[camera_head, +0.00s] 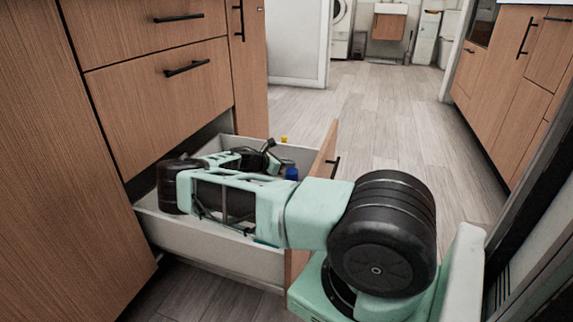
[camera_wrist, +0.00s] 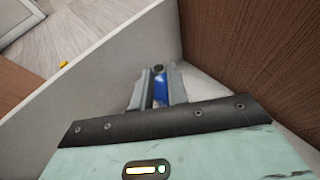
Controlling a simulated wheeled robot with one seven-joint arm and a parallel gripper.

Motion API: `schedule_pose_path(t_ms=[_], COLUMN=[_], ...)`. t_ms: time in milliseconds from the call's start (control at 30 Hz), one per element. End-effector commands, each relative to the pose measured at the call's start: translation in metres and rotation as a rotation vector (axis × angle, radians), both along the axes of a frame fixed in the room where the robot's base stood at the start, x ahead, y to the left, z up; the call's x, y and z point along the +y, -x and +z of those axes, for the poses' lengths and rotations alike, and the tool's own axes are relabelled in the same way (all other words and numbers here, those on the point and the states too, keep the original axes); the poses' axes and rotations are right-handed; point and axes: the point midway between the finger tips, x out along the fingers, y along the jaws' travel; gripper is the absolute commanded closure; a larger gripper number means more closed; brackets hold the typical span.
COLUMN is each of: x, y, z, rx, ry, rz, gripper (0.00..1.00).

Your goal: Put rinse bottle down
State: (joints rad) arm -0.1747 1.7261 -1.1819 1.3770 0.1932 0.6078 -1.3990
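The rinse bottle is blue with a dark top. In the wrist view the bottle (camera_wrist: 160,88) shows in the narrow gap between the two grey fingers of my gripper (camera_wrist: 159,86). The fingers look closed on its sides. In the head view the blue bottle (camera_head: 291,173) is inside the pulled-out drawer (camera_head: 215,245), near its far front corner. My gripper (camera_head: 268,158) reaches down into the drawer there, and my arm hides much of the drawer's inside. I cannot tell whether the bottle's base touches the drawer bottom.
A small yellow thing (camera_head: 284,139) shows just beyond the drawer's far wall, and also in the wrist view (camera_wrist: 63,64). The drawer's wooden front (camera_head: 322,165) stands close to the bottle. Wooden cabinets (camera_head: 160,80) rise at left. The floor (camera_head: 390,120) beyond is clear.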

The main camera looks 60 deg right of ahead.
Motion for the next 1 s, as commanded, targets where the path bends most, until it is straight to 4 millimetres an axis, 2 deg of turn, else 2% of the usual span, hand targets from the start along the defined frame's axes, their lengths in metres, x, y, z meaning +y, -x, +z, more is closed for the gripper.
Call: schedule_pose_path(t_ms=[33,67,100,467,1000], x=[0.0,0.0,0.0,0.004,0.09], y=[0.0,0.0,0.0,-0.002,-0.032], z=[0.0,0.0,0.0,0.005,0.044], rx=[0.0,0.0,0.0,-0.002,-0.001], ry=[0.0,0.0,0.0,-0.001,-0.002], rz=[0.0,0.0,0.0,0.001,0.001], gripper=[0.73,0.65,0.62,0.62,0.62])
